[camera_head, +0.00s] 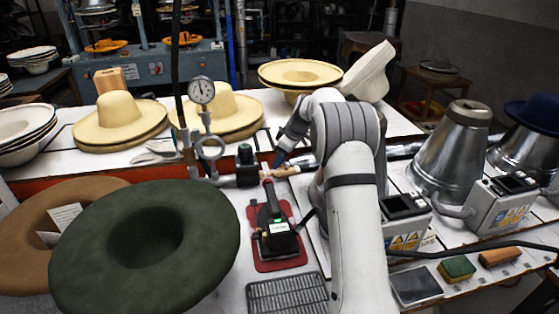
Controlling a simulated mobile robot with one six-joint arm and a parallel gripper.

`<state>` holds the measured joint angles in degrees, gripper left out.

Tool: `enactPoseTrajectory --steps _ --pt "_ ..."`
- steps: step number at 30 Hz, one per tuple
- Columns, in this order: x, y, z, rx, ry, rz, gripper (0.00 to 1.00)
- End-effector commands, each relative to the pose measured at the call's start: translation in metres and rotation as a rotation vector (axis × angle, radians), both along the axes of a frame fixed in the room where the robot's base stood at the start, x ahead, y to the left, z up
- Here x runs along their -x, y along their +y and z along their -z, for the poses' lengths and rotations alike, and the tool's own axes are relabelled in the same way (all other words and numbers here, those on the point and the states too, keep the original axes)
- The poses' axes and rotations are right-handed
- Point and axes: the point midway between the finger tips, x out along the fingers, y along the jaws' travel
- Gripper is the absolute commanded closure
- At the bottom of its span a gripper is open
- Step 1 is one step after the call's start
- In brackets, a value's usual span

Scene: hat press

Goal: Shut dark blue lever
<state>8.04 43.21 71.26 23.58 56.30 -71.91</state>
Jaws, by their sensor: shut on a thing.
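The dark blue lever (279,158) stands up at a slant by the pipe and valve fittings in the middle of the bench. My gripper (284,149) reaches down to it from the upper right, past my bent white arm. It is shut on the lever; the fingertips are small and partly hidden here. A pipe (230,181) with a black valve body (247,166) runs just left of the lever. A light wooden handle (287,171) lies just below it. The lever's lower end is hard to make out.
A pressure gauge (201,92) rises left of the valve. A black device on a red base (278,264) stands in front. Green (150,245) and brown (60,200) hats fill the left. Metal cones (452,150) and control boxes (499,210) stand right.

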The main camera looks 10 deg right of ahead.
Motion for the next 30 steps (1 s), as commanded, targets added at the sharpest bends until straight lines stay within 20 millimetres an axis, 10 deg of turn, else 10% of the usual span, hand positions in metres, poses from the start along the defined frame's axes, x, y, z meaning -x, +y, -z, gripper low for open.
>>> enactPoseTrajectory --steps 14,15,30 --pt "0.000 -0.001 -0.001 0.002 -0.002 -0.015 0.85" --pt "0.000 -0.001 -0.001 0.002 -0.002 -0.015 0.42" --pt "0.000 -0.001 -0.016 0.001 -0.004 -0.015 0.35"
